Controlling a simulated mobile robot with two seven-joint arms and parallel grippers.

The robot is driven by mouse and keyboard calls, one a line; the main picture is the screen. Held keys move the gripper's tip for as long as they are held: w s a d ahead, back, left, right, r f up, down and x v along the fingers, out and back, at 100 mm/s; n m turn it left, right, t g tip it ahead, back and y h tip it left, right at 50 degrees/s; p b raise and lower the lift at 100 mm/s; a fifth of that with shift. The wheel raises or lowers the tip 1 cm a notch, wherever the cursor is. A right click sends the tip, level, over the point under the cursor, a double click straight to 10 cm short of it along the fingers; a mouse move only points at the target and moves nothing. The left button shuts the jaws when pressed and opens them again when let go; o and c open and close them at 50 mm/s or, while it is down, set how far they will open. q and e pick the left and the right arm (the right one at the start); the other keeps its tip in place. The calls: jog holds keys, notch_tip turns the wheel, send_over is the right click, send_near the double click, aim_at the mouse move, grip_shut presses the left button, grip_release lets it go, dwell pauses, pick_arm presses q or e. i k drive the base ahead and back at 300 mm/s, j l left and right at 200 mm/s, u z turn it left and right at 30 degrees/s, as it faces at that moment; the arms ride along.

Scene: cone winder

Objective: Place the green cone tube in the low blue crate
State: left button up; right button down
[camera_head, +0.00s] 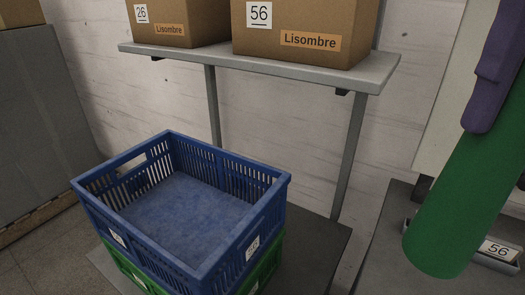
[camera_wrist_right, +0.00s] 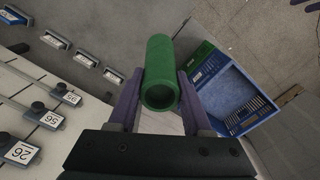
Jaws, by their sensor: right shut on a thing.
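The green cone tube (camera_head: 465,195) hangs tilted at the right of the head view, its upper part cut off by the picture edge. In the wrist view the tube (camera_wrist_right: 160,75) lies between the purple fingers of my right gripper (camera_wrist_right: 158,97), which is shut on it. One purple finger also shows over the tube in the head view. The blue crate (camera_head: 282,195) stands left of the tube and looks empty. It also shows in the wrist view (camera_wrist_right: 265,103), right of the gripper. The tube is apart from the crate.
The blue crate sits on a green crate (camera_head: 268,262). Behind it, a grey shelf (camera_head: 370,75) carries cardboard boxes (camera_head: 295,25). A label 56 (camera_head: 497,250) is beside the tube. In the wrist view, numbered pegs (camera_wrist_right: 22,152) line a pale panel at left.

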aim_at(167, 209)
jog(key=i+j, duration=0.15)
jog(key=j, duration=0.2)
jog(key=i+j, duration=0.15)
jog(key=j, duration=0.2)
jog(key=i+j, duration=0.15)
jog(key=j, duration=0.2)
jog(key=i+j, duration=0.15)
jog(key=j, duration=0.2)
jog(key=i+j, duration=0.15)
jog(key=j, duration=0.15)
jog(key=i+j, duration=0.15)
jog(key=j, duration=0.2)
jog(key=i+j, duration=0.1)
jog(key=j, duration=0.25)
